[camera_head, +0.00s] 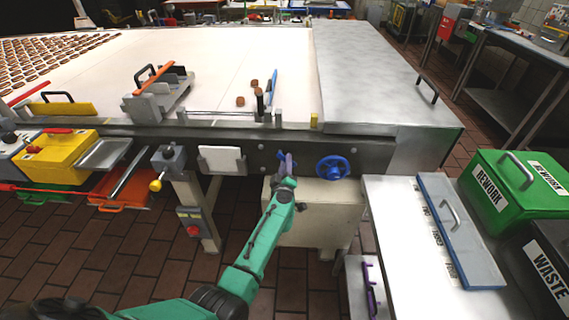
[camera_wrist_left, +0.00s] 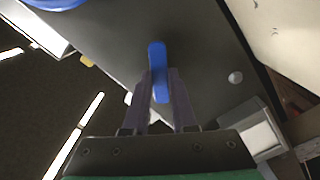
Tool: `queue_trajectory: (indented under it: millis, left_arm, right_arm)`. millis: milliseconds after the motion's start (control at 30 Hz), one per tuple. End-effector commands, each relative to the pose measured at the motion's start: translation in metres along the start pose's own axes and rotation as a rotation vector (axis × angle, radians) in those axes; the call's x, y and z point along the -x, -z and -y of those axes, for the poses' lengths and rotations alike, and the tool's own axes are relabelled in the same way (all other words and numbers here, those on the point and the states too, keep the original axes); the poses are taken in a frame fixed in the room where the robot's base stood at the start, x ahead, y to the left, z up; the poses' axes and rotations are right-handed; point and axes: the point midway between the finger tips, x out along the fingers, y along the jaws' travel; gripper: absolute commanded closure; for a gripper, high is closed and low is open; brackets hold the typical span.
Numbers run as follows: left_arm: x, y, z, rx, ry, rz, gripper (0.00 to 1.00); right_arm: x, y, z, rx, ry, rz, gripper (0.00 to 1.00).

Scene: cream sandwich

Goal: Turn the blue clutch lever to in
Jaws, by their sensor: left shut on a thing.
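The blue clutch lever (camera_wrist_left: 157,56) is a short blue bar on the dark side panel of the conveyor machine. In the wrist view it stands between the two fingers of my left gripper (camera_wrist_left: 161,88), which is shut on it, with the rounded far end sticking out past the fingertips. In the head view my left gripper (camera_head: 286,166) reaches up to the panel from below. Its fingers mostly hide the lever there. Any in or out marking by the lever cannot be read. My right gripper is not in view.
A blue handwheel (camera_head: 332,168) is on the same panel, close to the right of my gripper. A white control box (camera_head: 222,160) hangs to the left. A metal side table (camera_head: 400,235) with a lidded tray (camera_head: 460,235) and a green rework bin (camera_head: 515,190) stand at right.

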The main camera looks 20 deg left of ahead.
Motion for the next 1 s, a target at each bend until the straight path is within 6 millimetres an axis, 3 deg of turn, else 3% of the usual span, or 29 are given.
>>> queue_trajectory:
  millis: [300,833,867,900,1000]
  left_arm:
    - [0.0004,-0.0008,-0.0032,0.131,0.001,0.002,1.0]
    - [0.0003,-0.0005,-0.0038,0.158,0.0,0.002,1.0]
    - [0.0002,-0.0005,-0.0038,0.158,0.0,0.002,0.64]
    - [0.0002,-0.0004,-0.0038,0.157,0.0,0.001,0.48]
    - [0.0002,-0.0002,-0.0038,0.156,0.0,0.001,0.45]
  right_arm:
    - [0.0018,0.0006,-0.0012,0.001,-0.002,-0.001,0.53]
    - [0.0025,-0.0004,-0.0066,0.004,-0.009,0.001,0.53]
    - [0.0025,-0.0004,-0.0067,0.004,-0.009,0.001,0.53]
    - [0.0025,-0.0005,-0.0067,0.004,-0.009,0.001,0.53]
    - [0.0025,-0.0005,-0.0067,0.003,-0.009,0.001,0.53]
